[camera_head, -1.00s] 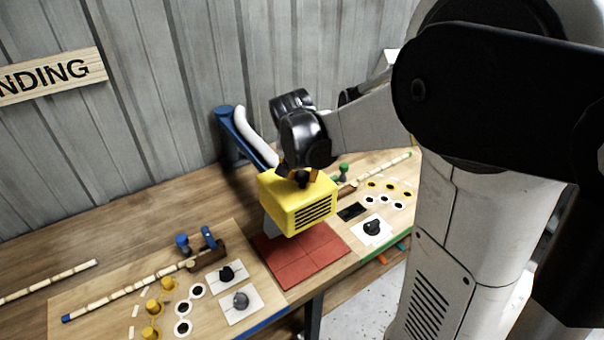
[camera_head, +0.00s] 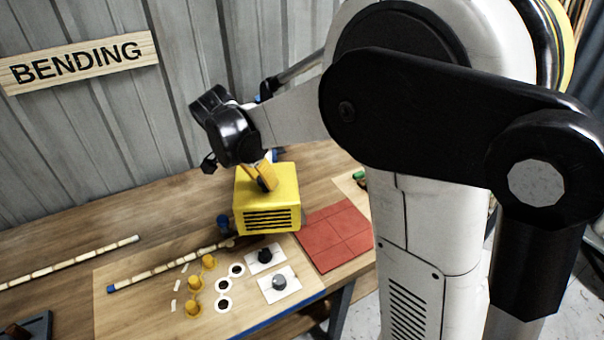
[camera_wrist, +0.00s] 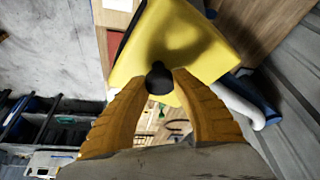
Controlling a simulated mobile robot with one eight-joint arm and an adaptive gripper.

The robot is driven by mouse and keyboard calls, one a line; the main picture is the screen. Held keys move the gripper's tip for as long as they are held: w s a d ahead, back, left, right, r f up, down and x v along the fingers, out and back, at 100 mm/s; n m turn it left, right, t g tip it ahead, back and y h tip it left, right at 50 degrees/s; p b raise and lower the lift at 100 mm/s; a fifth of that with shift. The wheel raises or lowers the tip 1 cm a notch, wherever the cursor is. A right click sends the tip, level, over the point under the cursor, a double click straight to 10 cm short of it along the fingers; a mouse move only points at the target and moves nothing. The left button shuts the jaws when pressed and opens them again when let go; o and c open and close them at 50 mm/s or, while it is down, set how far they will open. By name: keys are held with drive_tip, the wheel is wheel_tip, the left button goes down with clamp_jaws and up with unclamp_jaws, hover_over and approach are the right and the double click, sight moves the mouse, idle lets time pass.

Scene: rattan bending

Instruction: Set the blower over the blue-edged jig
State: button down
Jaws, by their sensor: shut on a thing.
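The yellow blower (camera_head: 267,197) is a box with a dark vent grille, held in the air by my gripper (camera_head: 264,178). In the wrist view the gripper's orange fingers (camera_wrist: 160,84) are closed on a dark knob on top of the yellow blower (camera_wrist: 175,38). The blue-edged jig (camera_head: 130,270) is the wooden board at the front left with a blue front edge. It bears a jointed rattan pole (camera_head: 165,268), yellow pegs (camera_head: 193,284) and ringed holes (camera_head: 222,286). The blower is in front of the jig's upper right part in the head view and hides it.
A red tiled mat (camera_head: 335,235) lies right of the jig. Two white plates with dark and grey knobs (camera_head: 279,282) sit on the jig's right side. Another rattan pole (camera_head: 70,262) lies at the left. A grey corrugated wall with a BENDING sign (camera_head: 80,62) stands behind.

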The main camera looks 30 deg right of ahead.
drive_tip(key=w+a+m+g+p, duration=0.1)
drive_tip(key=w+a+m, duration=0.1)
drive_tip(key=w+a, duration=0.4)
drive_tip(key=w+a+m+p, duration=0.1)
drive_tip(key=w+a, duration=0.6)
drive_tip(key=a, duration=0.7)
drive_tip(key=shift+w+m+g, duration=0.15)
drive_tip(key=shift+m+g, duration=0.25)
drive_tip(key=shift+m, duration=0.5)
drive_tip(key=c, duration=1.3)
unclamp_jaws()
drive_tip(key=o, duration=0.3)
drive_tip(key=shift+w, duration=0.1)
